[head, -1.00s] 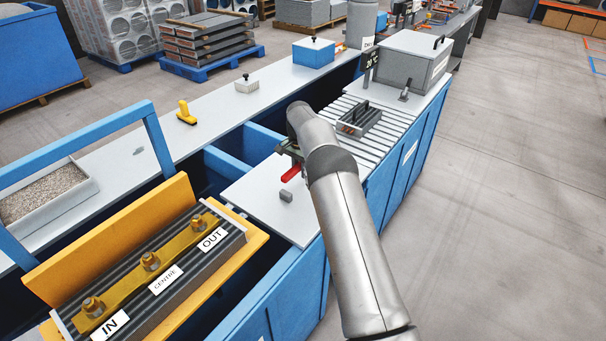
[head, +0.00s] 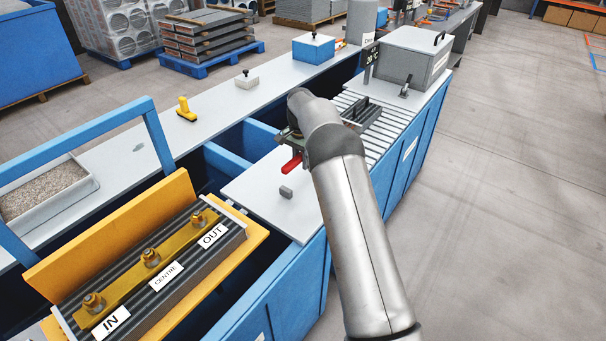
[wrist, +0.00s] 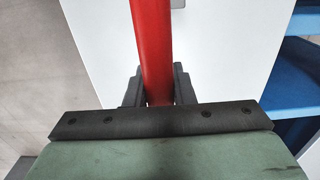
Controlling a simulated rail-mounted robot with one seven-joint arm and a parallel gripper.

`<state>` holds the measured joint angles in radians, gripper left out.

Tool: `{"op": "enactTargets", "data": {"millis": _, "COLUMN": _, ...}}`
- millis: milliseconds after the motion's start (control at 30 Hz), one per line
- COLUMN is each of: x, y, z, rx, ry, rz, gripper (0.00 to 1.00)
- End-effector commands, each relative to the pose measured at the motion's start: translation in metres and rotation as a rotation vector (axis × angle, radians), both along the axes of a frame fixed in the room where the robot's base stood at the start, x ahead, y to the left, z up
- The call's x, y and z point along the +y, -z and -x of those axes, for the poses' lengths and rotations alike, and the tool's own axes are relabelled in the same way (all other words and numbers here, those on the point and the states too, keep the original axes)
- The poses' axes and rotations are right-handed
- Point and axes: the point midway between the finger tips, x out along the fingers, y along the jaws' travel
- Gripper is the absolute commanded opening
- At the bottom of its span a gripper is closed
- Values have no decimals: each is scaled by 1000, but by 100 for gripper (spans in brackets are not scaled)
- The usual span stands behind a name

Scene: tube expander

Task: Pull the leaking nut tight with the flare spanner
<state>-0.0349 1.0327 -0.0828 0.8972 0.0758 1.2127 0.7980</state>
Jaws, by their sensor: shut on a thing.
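Three brass nuts sit on a yellow strip: the IN nut (head: 93,303), the CENTRE nut (head: 150,260) and the OUT nut (head: 198,219). I see no drip that shows which one leaks. My gripper (wrist: 158,88) is shut on a red handle (wrist: 156,45), taken to be the spanner's. In the head view the handle (head: 292,163) points down-left above the pale worktop, to the right of the nuts. The spanner's jaw end cannot be made out. My arm hides most of the gripper in the head view.
A small grey block (head: 286,191) is on the pale worktop (head: 255,190) near the handle. A yellow upright board (head: 110,240) stands behind the nuts. A blue frame (head: 75,140) arches at the left. A slatted rack lies beyond my arm.

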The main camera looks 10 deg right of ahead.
Motion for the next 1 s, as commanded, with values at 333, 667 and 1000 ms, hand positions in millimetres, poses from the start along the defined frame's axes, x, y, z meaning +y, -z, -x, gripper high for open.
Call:
{"op": "enactTargets", "data": {"millis": 333, "x": 0, "y": -18, "z": 22, "rx": -1, "ry": 0, "rz": 0, "gripper": 0}}
{"op": "enactTargets", "data": {"millis": 667, "x": 0, "y": -34, "z": 43, "rx": -1, "ry": 0, "rz": -1, "gripper": 0}}
{"op": "enactTargets", "data": {"millis": 1000, "x": 0, "y": -52, "z": 64, "rx": -1, "ry": 0, "rz": 0, "gripper": 0}}
